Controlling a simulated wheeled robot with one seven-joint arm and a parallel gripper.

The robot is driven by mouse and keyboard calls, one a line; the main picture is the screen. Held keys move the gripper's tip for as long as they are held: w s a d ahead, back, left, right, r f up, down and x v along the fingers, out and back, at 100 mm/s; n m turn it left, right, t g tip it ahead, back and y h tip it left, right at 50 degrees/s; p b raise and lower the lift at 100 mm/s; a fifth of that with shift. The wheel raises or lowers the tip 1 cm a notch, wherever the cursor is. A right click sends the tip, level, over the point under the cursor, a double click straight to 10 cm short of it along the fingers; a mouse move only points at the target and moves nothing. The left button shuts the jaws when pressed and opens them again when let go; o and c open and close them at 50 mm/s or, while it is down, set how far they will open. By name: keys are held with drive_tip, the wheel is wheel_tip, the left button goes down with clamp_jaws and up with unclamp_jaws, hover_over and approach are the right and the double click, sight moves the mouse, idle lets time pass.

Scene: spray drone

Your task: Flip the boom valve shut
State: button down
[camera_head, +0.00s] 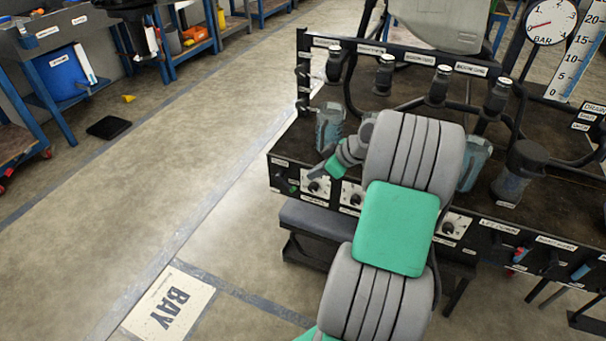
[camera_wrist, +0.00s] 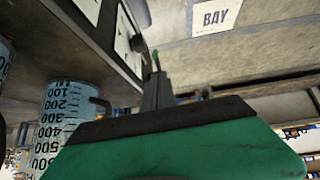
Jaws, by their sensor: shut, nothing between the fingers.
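My gripper (camera_head: 317,173) is at the left end of the bench's front panel, its fingers shut and empty. In the wrist view the shut fingers (camera_wrist: 157,92) point at a small green-tipped lever (camera_wrist: 155,60), which shows just beyond their tips. A small green part (camera_head: 293,187) also shows at the panel's left end in the head view, slightly left of the fingertips. I cannot tell whether the fingers touch the lever. The labels there are too small to read, so I cannot confirm which control is the boom valve. My arm hides the panel's middle.
Round knobs (camera_head: 315,187) on white plates line the panel (camera_head: 480,238). Clear jars (camera_head: 330,127) and black-topped fittings stand on the bench above. A BAR gauge (camera_head: 545,22) is at top right. The floor left of the bench is open, with a BAY sign (camera_head: 168,305) on it.

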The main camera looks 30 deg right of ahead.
drive_tip(key=v, duration=0.3)
drive_tip(key=shift+s+d, duration=0.3)
drive_tip(key=shift+s, duration=0.15)
drive_tip(key=shift+a, duration=0.1)
drive_tip(key=a+r+m+g+h, duration=0.1)
drive_tip(key=a+r+g, duration=0.1)
drive_tip(key=a, duration=1.1)
drive_tip(key=s+a+m+g+h, duration=0.2)
drive_tip(key=s+a+m, duration=0.3)
drive_tip(key=s+a, duration=0.9)
drive_tip(key=shift+s+m+g+h, duration=0.3)
drive_tip(key=shift+s+h, duration=0.1)
drive_tip(key=shift+s, duration=0.05)
